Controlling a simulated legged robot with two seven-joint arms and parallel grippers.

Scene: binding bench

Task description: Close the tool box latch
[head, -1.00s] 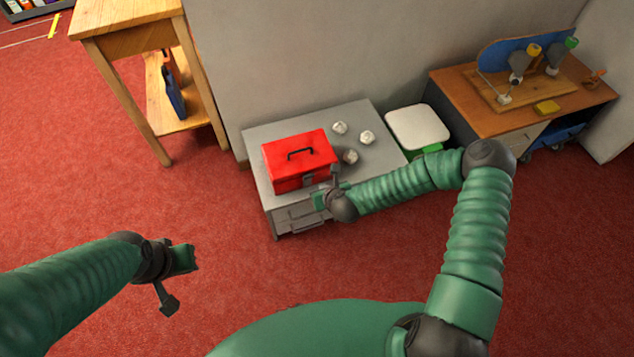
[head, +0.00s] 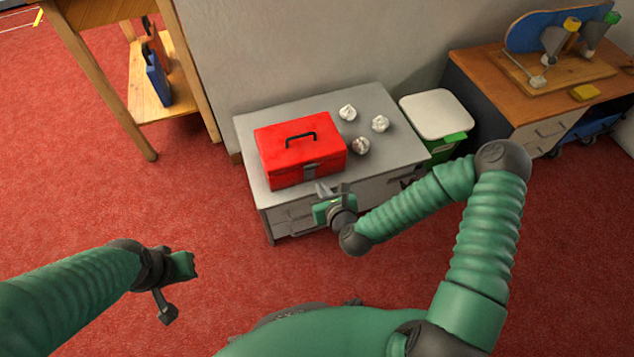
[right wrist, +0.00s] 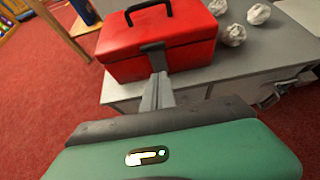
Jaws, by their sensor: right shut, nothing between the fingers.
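The red tool box (head: 285,150) sits on the grey cabinet top with its lid down and its black handle on top. Its dark latch (head: 310,169) is on the front face; in the right wrist view the latch (right wrist: 152,55) shows just beyond my fingertips. Whether the latch is fastened I cannot tell. My right gripper (head: 321,188) is shut and empty, just in front of the box below the latch; its fingers (right wrist: 159,88) point at the latch. I cannot tell if they touch. My left gripper (head: 183,280) is low over the floor at left, far from the box; its jaws are unclear.
The grey cabinet (head: 250,140) carries several crumpled paper balls (head: 380,123) right of the box. A bin with a white lid (head: 440,112) stands beside it. A wooden table (head: 95,12) is at left, a wooden desk (head: 490,72) at right. Red floor lies open in front.

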